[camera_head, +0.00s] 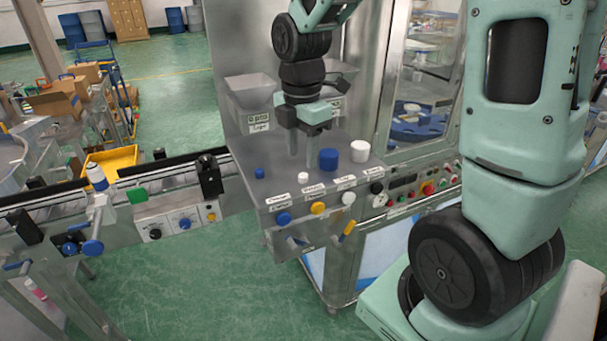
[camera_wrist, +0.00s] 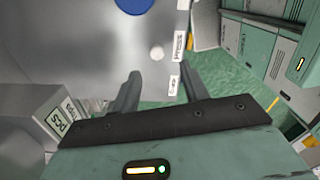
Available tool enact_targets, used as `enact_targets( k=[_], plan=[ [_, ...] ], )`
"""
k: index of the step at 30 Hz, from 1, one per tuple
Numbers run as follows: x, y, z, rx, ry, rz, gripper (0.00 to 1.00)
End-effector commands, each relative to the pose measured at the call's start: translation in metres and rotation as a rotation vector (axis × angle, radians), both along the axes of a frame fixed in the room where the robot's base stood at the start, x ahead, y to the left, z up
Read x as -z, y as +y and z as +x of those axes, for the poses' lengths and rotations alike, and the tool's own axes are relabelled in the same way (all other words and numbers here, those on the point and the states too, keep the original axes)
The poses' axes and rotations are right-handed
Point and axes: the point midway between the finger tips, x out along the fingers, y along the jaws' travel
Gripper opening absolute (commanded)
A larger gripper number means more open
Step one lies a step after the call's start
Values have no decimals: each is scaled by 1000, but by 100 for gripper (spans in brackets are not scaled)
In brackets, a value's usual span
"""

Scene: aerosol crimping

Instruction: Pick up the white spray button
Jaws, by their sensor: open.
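The white spray button (camera_head: 303,178) is a small white piece standing on the grey metal worktop (camera_head: 262,152), just behind the front labels. In the wrist view, the white spray button (camera_wrist: 156,53) appears a little beyond the fingertips, roughly between their lines. My gripper (camera_head: 302,156) points down over the worktop, behind the button as the head view shows it. Its two fingers are apart with nothing between them. The wrist view shows my gripper (camera_wrist: 160,72) open too. Nothing hides the button in either view.
On the worktop stand a small blue button (camera_head: 259,173), a large blue cap (camera_head: 328,159) and a large white cap (camera_head: 360,151). A metal hopper (camera_head: 250,92) is at the back left. A conveyor (camera_head: 150,180) runs at the left. Knobs line the front panel.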

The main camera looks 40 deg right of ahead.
Motion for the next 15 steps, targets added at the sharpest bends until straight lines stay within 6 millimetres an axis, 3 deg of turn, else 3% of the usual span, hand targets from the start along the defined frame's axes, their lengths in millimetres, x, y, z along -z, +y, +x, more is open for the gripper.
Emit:
enact_targets(
  k=[15],
  plan=[
    [52,-5,3,0,2,1,45]
  ],
)
